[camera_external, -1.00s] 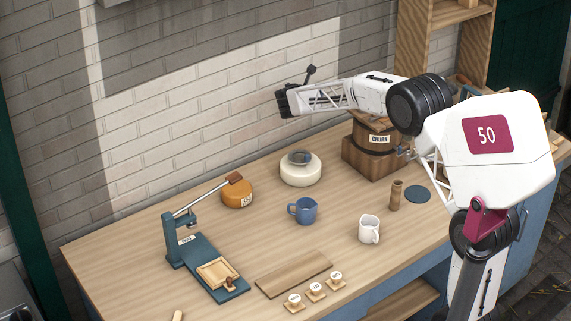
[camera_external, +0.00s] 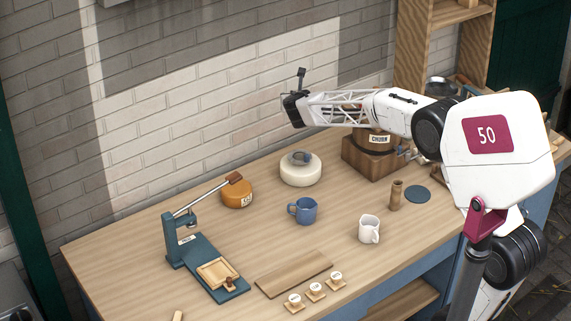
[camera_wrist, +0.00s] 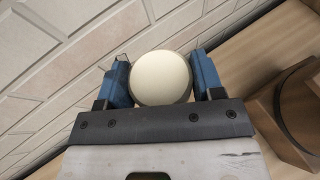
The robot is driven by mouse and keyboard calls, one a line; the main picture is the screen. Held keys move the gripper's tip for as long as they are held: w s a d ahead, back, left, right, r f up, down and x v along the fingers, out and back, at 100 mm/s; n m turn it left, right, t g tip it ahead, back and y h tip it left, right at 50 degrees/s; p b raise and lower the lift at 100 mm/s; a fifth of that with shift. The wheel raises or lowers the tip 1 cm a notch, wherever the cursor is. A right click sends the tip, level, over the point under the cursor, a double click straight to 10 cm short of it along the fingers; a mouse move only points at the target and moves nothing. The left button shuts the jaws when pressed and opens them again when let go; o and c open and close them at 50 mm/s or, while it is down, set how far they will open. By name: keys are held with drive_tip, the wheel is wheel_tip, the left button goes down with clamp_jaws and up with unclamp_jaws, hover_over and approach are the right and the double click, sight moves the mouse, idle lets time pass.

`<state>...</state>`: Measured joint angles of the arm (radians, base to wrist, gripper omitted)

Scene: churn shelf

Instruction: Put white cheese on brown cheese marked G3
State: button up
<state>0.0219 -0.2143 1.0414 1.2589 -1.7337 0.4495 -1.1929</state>
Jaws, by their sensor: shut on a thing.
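A cream-white wheel (camera_external: 300,174), which looks like white cheese, sits near the back of the table with a blue-grey shape on its top; I cannot tell whether that is a shadow or an object. A brown-orange cheese wheel (camera_external: 236,194) with a pale label sits to its left; the label is too small to read. My gripper (camera_external: 293,110) is in the air above the white wheel, by the wall. In the wrist view, its blue fingers (camera_wrist: 162,80) are shut on a pale round thing (camera_wrist: 161,78). The external view hides that grip, so I cannot match the thing surely.
A blue mug (camera_external: 303,211) and a white mug (camera_external: 369,230) stand in front. The wooden churn stand (camera_external: 368,160) is to the right; the wall is close behind.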

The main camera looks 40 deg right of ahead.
drive_tip(key=s+a+f+n+t+y, duration=0.1)
drive_tip(key=s+a+n+y, duration=0.3)
drive_tip(key=a, duration=0.5)
drive_tip(key=shift+s+a+f+y, duration=0.15)
drive_tip(key=shift+s+f+y, duration=0.15)
drive_tip(key=shift+s+f, duration=0.5)
drive_tip(key=shift+s+a+r+t+h, duration=0.1)
drive_tip(key=shift+s+a+t+h, duration=0.05)
drive_tip(key=shift+t+h, duration=0.2)
drive_tip(key=shift+m+h, duration=0.35)
drive_tip(key=shift+m, duration=0.15)
